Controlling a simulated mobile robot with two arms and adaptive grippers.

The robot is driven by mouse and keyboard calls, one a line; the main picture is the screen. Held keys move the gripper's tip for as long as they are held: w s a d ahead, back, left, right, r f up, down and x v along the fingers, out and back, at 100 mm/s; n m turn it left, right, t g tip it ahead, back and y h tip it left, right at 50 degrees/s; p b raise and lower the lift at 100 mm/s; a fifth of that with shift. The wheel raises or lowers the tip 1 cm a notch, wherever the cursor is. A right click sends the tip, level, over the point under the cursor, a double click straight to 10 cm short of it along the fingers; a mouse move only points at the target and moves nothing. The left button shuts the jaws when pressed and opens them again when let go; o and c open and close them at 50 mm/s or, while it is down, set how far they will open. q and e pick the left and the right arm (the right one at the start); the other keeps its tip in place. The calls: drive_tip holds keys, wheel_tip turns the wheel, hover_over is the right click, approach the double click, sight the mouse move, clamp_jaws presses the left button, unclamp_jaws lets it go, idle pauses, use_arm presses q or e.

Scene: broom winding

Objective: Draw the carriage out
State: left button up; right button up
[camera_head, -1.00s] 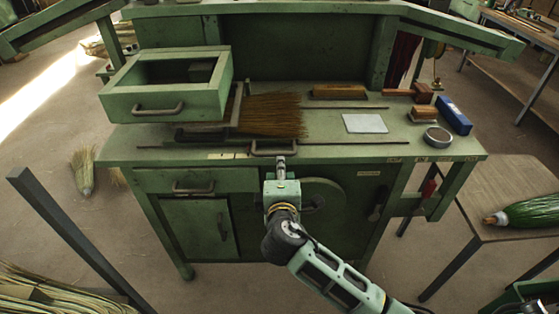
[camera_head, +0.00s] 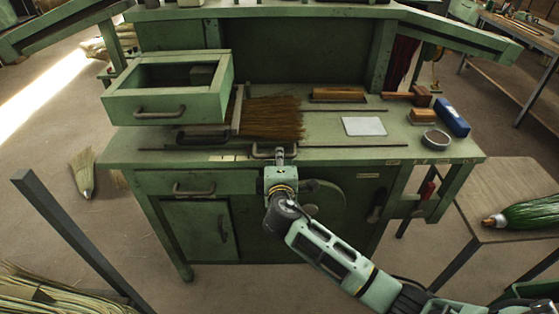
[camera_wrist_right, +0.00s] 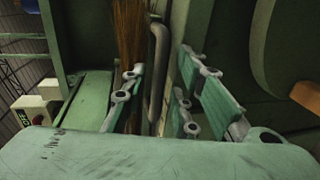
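A green workbench (camera_head: 330,155) carries a broom head with brown bristles (camera_head: 272,118) lying between two long rods. A grey bow handle (camera_head: 262,150) sits at the bench's front edge, just in front of the bristles; I cannot make out clearly which part is the carriage. My right gripper (camera_head: 279,153) is at this handle, partly covering it. In the right wrist view the handle bar (camera_wrist_right: 158,75) stands between the two spread fingers of the right gripper (camera_wrist_right: 160,95), with gaps visible beside it. My left gripper is not in view.
An open green box with a front handle (camera_head: 120,109) is at the bench's left. A drawer (camera_head: 160,181) and a round disc (camera_head: 328,195) are below the top. A white card (camera_head: 364,126), a grey tin (camera_head: 436,139) and a blue box (camera_head: 452,117) lie at the right.

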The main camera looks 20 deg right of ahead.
clamp_jaws()
drive_tip(key=shift+d, duration=0.15)
drive_tip(key=s+d, duration=0.3)
drive_tip(key=d, duration=0.8)
drive_tip(key=s+d+p, duration=0.1)
drive_tip(key=s+d, duration=0.2)
drive_tip(key=d, duration=0.8)
drive_tip(key=s+d+p, duration=0.1)
drive_tip(key=s+d, duration=0.2)
drive_tip(key=d, duration=0.8)
drive_tip(key=shift+s+d, duration=0.3)
drive_tip(key=shift+s, duration=0.1)
drive_tip(key=shift+d+r, duration=0.1)
